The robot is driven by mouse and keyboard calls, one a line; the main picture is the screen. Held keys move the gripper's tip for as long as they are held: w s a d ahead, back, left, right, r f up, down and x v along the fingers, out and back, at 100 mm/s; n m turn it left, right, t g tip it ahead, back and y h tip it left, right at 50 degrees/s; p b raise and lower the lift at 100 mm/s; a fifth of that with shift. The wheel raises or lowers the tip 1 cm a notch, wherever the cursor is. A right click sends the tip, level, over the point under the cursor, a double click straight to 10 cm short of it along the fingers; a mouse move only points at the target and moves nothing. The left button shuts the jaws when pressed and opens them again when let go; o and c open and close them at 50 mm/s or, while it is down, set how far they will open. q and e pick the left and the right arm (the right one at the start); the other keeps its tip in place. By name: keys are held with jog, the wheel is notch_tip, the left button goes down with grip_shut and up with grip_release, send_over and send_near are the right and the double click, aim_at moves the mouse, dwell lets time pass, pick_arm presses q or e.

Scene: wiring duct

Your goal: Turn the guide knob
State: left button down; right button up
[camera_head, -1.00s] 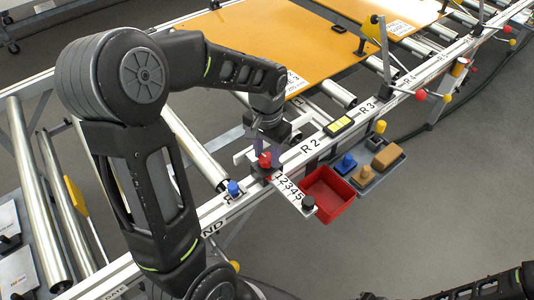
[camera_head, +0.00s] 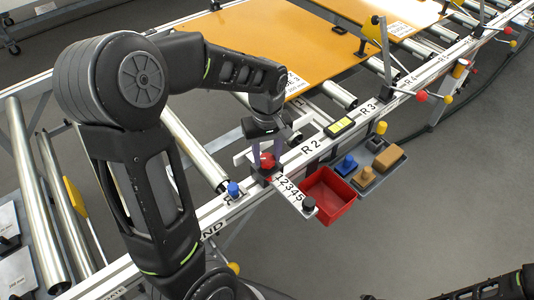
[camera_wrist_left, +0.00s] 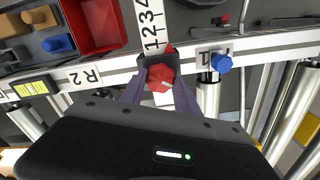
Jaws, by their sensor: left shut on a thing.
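The guide knob is red (camera_head: 267,160) and sits on a dark block on the rail, at the inner end of a white scale plate (camera_head: 293,192) numbered 1 to 5. My left gripper (camera_head: 268,158) comes down from above with its fingers on either side of the knob, shut on it. In the left wrist view the red knob (camera_wrist_left: 160,78) shows between the two purple-grey fingers, with a pale mark on its face. A black knob (camera_head: 308,203) stands at the outer end of the plate. My right gripper is not in view.
A red bin (camera_head: 328,198) hangs right of the scale plate. A grey tray (camera_head: 370,180) beyond it holds blue, yellow and tan pieces. A blue knob (camera_head: 233,188) stands left on the rail. Rollers and an orange panel (camera_head: 270,45) lie behind.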

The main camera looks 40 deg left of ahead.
aim_at(267, 158)
pick_arm(q)
jog(key=shift+n, duration=1)
jog(key=c, duration=0.9)
grip_release()
jog(key=shift+r, duration=0.15)
notch_tip(267, 158, up, 8)
jog(key=shift+f, duration=0.2)
